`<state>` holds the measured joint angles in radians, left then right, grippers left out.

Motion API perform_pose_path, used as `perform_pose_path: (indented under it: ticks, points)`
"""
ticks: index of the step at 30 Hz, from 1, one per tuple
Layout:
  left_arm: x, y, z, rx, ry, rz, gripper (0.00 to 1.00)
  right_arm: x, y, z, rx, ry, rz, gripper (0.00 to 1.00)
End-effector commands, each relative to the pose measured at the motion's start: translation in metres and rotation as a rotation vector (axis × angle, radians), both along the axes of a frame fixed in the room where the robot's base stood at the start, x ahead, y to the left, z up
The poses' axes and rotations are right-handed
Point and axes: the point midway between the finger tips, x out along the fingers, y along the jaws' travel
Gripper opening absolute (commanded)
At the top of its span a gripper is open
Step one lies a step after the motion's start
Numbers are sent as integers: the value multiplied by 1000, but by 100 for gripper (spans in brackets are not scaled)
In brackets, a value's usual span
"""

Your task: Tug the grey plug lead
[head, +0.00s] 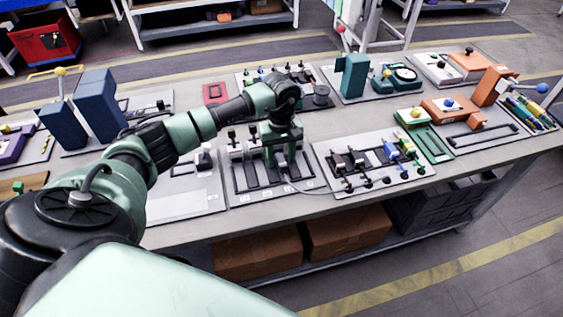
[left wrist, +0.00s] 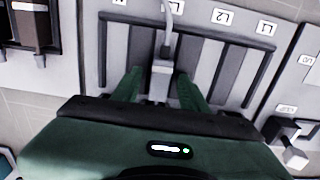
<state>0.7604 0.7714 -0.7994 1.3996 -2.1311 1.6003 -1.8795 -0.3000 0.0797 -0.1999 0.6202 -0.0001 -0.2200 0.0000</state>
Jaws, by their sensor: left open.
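My left gripper (head: 282,158) is over the slotted panel (head: 237,196) in the middle of the table, pointing down. In the left wrist view its two green fingers (left wrist: 160,88) are open, one on each side of a grey plug (left wrist: 161,72). Whether they touch the plug I cannot tell. A grey lead (left wrist: 171,28) runs from the plug away across the panel edge. In the head view the lead (head: 308,191) curves right toward the neighbouring panel with coloured plugs. The plug's lower part is hidden by my gripper. My right gripper is not in view.
The panel with coloured plugs and leads (head: 345,190) lies close on the right. Tall blue blocks (head: 96,103) stand at the left, and a teal block (head: 352,76) stands behind. Cardboard boxes (head: 348,232) sit under the table. The table's front strip is clear.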

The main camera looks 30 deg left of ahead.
Motion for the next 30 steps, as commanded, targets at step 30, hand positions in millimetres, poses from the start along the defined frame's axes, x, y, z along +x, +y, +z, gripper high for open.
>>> perform_pose_path:
  ticks: [30]
  points:
    - [0,1,70,1,-1,1,44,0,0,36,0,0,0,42]
